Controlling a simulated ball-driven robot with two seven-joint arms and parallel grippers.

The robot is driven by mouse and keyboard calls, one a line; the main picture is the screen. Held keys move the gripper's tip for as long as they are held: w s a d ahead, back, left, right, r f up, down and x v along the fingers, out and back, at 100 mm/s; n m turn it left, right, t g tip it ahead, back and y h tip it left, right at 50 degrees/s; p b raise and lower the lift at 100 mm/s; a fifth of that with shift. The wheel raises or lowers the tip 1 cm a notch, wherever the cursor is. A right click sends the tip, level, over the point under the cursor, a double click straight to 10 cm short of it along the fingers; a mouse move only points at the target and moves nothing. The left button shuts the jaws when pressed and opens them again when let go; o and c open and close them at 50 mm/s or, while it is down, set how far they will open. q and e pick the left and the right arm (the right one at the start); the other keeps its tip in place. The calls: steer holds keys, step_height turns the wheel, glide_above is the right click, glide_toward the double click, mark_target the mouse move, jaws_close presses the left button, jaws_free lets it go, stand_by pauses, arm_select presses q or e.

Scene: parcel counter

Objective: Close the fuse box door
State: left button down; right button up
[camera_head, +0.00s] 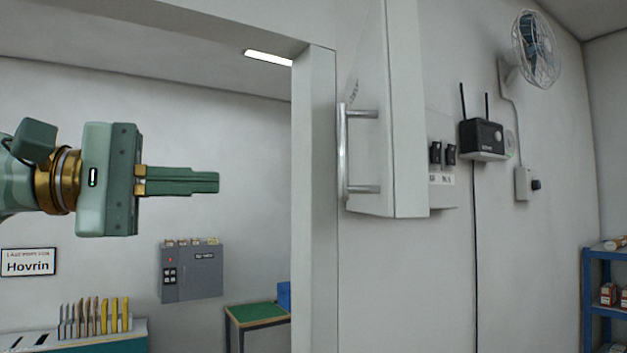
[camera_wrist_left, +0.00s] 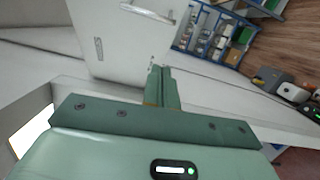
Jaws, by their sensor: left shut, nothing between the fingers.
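The fuse box door (camera_head: 368,150) is pale grey and stands open, out from the wall right of the doorway in the head view. Its silver bar handle (camera_head: 343,150) is on the left part of the door. Dark switches (camera_head: 436,153) of the box show just right of the door; the rest of the inside is hidden. My left gripper (camera_head: 217,183) is shut and empty, left of the door and apart from it. In the left wrist view the door (camera_wrist_left: 122,45) and its handle (camera_wrist_left: 148,13) lie beyond my left fingertips (camera_wrist_left: 160,68). My right gripper is not in view.
A doorway post (camera_head: 315,200) stands between my left gripper and the door. A black router (camera_head: 482,140) and a wall fan (camera_head: 536,48) are right of the box. A blue shelf (camera_head: 588,300) stands at the far right. Air around my left gripper looks free.

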arm_select(q)
steer(key=s+p+x, duration=0.1)
steer(key=p+x, duration=0.1)
steer(key=x, duration=0.4)
steer(key=s+d+p+x, duration=0.1)
steer(key=p+x, duration=0.2)
steer(key=x, duration=0.3)
steer(key=shift+s+d+m, duration=0.25)
steer(key=shift+s+m, duration=0.05)
steer(key=shift+m, duration=0.1)
steer(key=shift+a, duration=0.1)
